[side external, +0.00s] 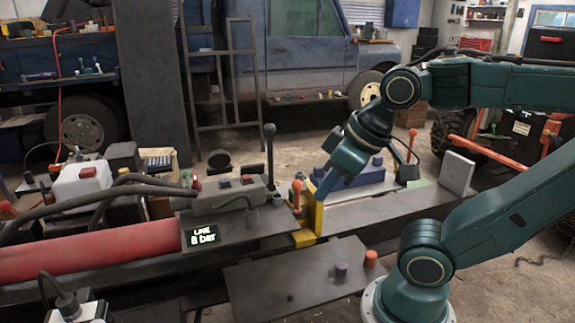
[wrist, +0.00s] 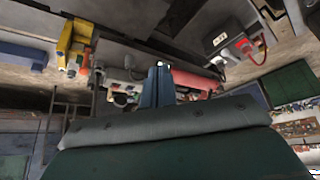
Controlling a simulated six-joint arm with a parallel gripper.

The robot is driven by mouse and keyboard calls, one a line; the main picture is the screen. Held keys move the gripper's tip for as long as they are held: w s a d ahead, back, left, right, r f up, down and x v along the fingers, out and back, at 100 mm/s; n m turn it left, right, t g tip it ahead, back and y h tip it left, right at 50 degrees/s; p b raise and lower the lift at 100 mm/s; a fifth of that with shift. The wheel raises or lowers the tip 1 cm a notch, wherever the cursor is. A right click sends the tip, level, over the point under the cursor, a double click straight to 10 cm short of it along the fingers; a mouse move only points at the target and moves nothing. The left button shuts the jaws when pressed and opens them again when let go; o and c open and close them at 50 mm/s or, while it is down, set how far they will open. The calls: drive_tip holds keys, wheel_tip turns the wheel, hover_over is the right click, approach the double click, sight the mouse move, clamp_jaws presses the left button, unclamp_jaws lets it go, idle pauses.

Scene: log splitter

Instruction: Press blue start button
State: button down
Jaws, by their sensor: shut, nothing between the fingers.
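My gripper (side external: 318,199) points down and left, in front of the yellow wedge (side external: 312,222), to the right of the valve block. In the wrist view my gripper's blue fingers (wrist: 158,70) are together and empty, with the valve block area just beyond their tips. Whether the fingers touch anything cannot be told.
A white box with a red button (side external: 88,171) stands at the left. An upright black lever (side external: 269,150) and an orange-topped lever (side external: 297,192) stand near my gripper.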

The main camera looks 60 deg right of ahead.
drive_tip(key=w, duration=0.2)
drive_tip(key=m+t+y, duration=0.3)
drive_tip(key=m, duration=0.2)
hover_over(224, 182)
wheel_tip(224, 182, down, 5)
drive_tip(key=shift+s+d+f, duration=0.25)
drive_tip(key=shift+d+f, duration=0.15)
drive_tip(key=shift+d, duration=0.3)
drive_tip(key=shift+f, duration=0.2)
drive_tip(key=shift+f, duration=4.2)
